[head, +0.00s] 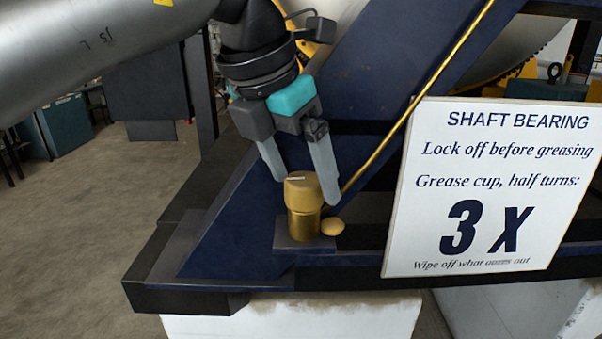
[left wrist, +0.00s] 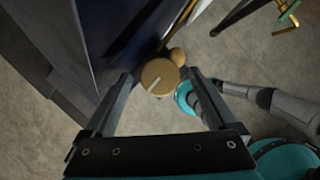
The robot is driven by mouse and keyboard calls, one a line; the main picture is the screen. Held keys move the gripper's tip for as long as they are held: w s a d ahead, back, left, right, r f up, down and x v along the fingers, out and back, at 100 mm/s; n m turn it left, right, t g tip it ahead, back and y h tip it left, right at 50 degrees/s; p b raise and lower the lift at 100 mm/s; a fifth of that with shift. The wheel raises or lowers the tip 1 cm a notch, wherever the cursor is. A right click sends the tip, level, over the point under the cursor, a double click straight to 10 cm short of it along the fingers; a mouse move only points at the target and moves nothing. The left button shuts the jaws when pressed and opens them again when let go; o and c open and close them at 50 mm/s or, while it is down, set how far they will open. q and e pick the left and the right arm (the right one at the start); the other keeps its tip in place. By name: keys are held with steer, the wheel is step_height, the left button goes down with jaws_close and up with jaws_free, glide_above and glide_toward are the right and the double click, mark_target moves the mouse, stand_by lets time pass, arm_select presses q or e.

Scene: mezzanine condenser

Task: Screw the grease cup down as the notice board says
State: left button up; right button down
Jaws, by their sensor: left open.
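The brass grease cup (head: 303,205) stands upright on a small plate on the blue frame. Its round cap has a pale mark line on top, which also shows on the cup in the left wrist view (left wrist: 160,77). A small brass knob (head: 332,226) sits beside its base on the right. My left gripper (head: 303,190) is open, with its fingers pointing down on either side of the cap, apart from it as far as I can tell. The notice board (head: 490,185) reads "Shaft bearing", "Lock off before greasing", "Grease cup, half turns: 3 X", and "Wipe off what" comes out.
A brass pipe (head: 420,100) slants up from beside the cup along the blue frame (head: 240,215). The board stands close on the cup's right. Dark frame edges and a white plinth (head: 290,315) lie below. Open floor (head: 70,230) is at the left.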

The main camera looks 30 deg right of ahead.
arm_select(q)
steer(key=v, duration=1.5)
steer(key=shift+s+f, duration=0.1)
steer(key=shift+f, duration=0.05)
